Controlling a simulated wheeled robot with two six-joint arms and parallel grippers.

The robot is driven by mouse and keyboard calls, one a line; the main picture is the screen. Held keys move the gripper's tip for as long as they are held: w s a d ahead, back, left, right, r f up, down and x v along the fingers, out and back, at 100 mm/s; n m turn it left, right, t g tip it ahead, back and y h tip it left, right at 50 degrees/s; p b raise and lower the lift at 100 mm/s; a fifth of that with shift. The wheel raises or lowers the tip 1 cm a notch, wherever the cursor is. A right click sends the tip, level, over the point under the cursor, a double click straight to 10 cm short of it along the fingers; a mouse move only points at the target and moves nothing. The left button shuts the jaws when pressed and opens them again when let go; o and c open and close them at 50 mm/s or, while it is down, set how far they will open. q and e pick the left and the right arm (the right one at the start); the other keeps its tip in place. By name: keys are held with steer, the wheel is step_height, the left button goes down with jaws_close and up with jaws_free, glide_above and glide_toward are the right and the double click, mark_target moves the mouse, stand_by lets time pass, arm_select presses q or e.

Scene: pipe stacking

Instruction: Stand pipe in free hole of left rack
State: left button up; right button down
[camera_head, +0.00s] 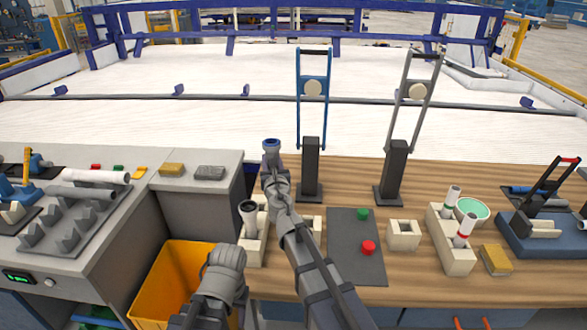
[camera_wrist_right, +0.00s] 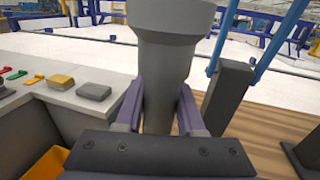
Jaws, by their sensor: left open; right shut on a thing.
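My right gripper (camera_wrist_right: 160,105) is shut on a grey pipe (camera_wrist_right: 168,80) with a wider flanged top, held upright between its fingers. In the head view, my right arm reaches forward past the left rack, its end (camera_head: 271,150) above the table's back edge. The left rack (camera_head: 247,257) is a beige block on the wooden table. A pipe with a dark open mouth (camera_head: 248,212) stands in it. My right arm hides part of the rack, so its free hole is not clear. My left gripper (camera_head: 226,258) is open, low beside the rack, its fingers hard to see.
A yellow bin (camera_head: 165,285) stands left of the rack. A right rack (camera_head: 445,245) holds two banded pipes. A dark mat (camera_head: 345,240) with green and red pieces and a square beige block (camera_head: 403,236) lie between. Two tall stands (camera_head: 311,170) rise at the back.

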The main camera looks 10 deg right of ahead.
steer(key=a+r+n+g+y+p, duration=0.1)
steer(key=a+n+y, duration=0.3)
steer(key=a+y, duration=0.2)
steer(key=shift+w+a+r+n+y, duration=0.15)
steer(key=shift+n+y, duration=0.25)
steer(key=shift+y, duration=0.3)
steer(key=shift+f+b, duration=2.55)
steer(key=shift+b, duration=0.05)
steer(key=shift+f, duration=0.15)
steer(key=shift+f+b, duration=0.25)
steer(key=shift+b, duration=0.15)
steer(key=shift+f+b, duration=0.45)
steer(key=shift+f+b, duration=3.1)
